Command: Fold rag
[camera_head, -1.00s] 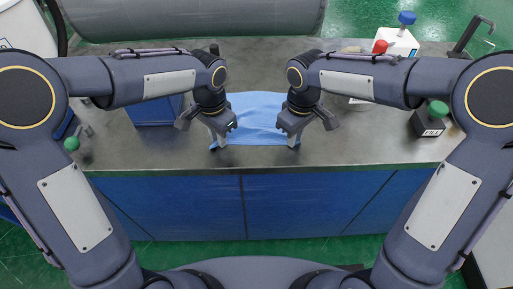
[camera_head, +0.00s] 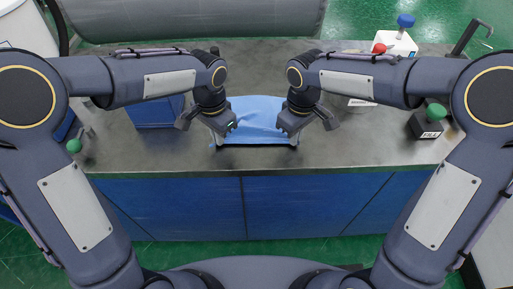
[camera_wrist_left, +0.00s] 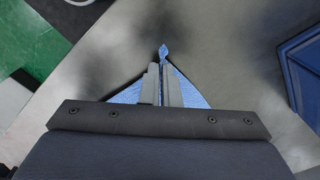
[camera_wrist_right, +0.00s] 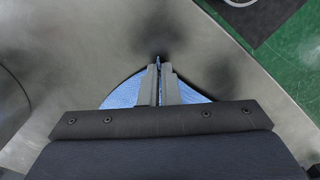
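The light blue rag (camera_head: 258,108) lies on the grey worktop near its front edge, between my two grippers. It has soft creases, and its near edge runs between the fingertips. My left gripper (camera_head: 217,142) is shut on the rag's near left corner; in the left wrist view a tuft of the rag (camera_wrist_left: 164,51) pokes out past the closed fingertips. My right gripper (camera_head: 295,141) is shut on the near right corner; in the right wrist view the rag (camera_wrist_right: 122,95) shows beside the fingers, with a thin sliver between the tips. My arms hide parts of its sides.
A blue box (camera_head: 155,112) stands left of the rag. A black box with a green knob (camera_head: 428,122) and a white bottle with a blue cap (camera_head: 398,42) stand at the right. A large grey roll (camera_head: 190,18) lies behind. The worktop's front edge is close.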

